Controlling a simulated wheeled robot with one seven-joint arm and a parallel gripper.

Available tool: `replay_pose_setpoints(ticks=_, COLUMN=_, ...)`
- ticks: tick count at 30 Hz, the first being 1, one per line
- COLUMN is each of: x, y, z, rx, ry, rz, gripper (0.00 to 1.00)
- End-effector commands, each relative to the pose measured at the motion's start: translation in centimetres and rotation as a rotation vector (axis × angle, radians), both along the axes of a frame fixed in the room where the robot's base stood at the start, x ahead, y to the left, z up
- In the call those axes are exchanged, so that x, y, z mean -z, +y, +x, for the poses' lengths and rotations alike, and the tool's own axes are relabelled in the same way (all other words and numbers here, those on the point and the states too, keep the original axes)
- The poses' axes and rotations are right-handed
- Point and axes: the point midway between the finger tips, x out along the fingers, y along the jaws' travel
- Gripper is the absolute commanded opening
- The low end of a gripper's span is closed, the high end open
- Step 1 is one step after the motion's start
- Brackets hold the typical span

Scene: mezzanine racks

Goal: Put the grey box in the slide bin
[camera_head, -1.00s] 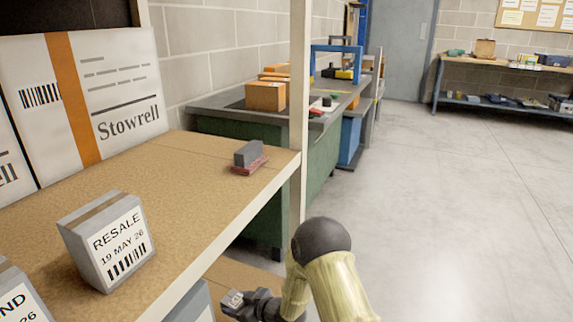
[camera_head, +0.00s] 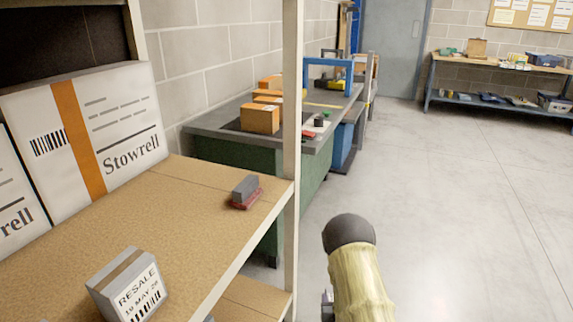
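A grey box (camera_head: 104,294) with a brown tape strip and a white label reading RESALE 19 MAY 26 sits on the brown shelf (camera_head: 185,225) at lower left. My gripper (camera_head: 327,302) is low, right of the shelf and apart from the box. Only a small part of it shows beside my arm, so its fingers are hidden. I cannot make out anything that is clearly the slide bin.
A small grey block on a red base (camera_head: 245,192) lies near the shelf's far end. Large white Stowrell cartons (camera_head: 125,120) stand at the back. A pale post (camera_head: 291,130) rises at the shelf corner. A green bench (camera_head: 225,160) stands beyond. The floor (camera_head: 450,210) at right is clear.

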Motion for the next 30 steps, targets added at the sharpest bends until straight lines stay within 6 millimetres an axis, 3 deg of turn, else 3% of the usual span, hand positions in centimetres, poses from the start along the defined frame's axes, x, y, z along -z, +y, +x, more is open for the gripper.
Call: replay_pose_setpoints(ticks=30, x=-18.7, y=0.1, z=-1.9, rx=-0.004, ry=-0.001, rz=0.001, gripper=0.30)
